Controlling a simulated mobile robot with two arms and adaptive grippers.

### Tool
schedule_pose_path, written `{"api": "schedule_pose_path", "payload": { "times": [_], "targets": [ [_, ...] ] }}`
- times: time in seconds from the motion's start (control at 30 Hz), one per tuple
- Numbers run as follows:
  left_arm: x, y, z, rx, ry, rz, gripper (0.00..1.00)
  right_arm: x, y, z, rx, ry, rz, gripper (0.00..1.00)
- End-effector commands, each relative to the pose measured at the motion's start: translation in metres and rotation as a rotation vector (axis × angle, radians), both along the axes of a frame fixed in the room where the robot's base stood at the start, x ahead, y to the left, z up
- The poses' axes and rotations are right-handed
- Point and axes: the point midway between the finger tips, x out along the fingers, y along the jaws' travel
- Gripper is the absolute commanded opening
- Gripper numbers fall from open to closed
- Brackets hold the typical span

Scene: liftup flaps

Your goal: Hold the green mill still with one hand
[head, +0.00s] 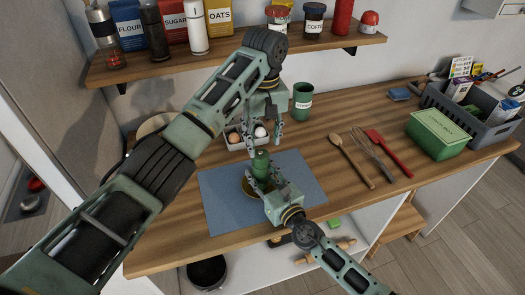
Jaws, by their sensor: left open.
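The green mill (261,161) stands upright above the blue-grey mat (225,208), with a round brown base or dish (247,187) at its foot. My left gripper (264,141) points down from above, open, with its fingertips around or just over the mill's top. My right gripper (262,180) comes in from the lower right, with its fingers at the mill's lower part. They hide some of it, and I cannot tell whether they are closed on it.
An egg tray (236,143) and a green cup (302,101) stand behind. A wooden spoon (352,161), a whisk (374,157) and a red spatula (389,152) lie to the right. A green box (437,134) and a grey crate (481,128) are farther right. A shelf (150,67) hangs above.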

Motion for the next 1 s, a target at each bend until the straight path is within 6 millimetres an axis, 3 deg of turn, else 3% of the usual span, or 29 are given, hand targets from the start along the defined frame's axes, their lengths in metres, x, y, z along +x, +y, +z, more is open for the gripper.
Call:
{"api": "schedule_pose_path", "payload": {
  "times": [0.1, 0.3, 0.7, 1.0],
  "targets": [
    [0.0, 0.001, -0.023, 0.002, 0.001, 0.001, 0.48, 0.0, 0.0, -0.001, -0.001, 0.003, 0.0, 0.06],
    [0.0, 0.001, -0.046, 0.0, 0.0, 0.0, 0.48, 0.0, 0.0, -0.001, -0.001, 0.003, 0.0, 0.06],
    [0.0, 0.001, -0.053, -0.001, -0.002, 0.0, 0.47, 0.0, 0.0, -0.002, -0.001, 0.003, 0.0, 0.06],
    [0.0, 0.001, -0.052, -0.002, -0.001, -0.001, 0.2, -0.001, 0.0, -0.001, -0.001, 0.003, 0.001, 0.06]
  ]
}}
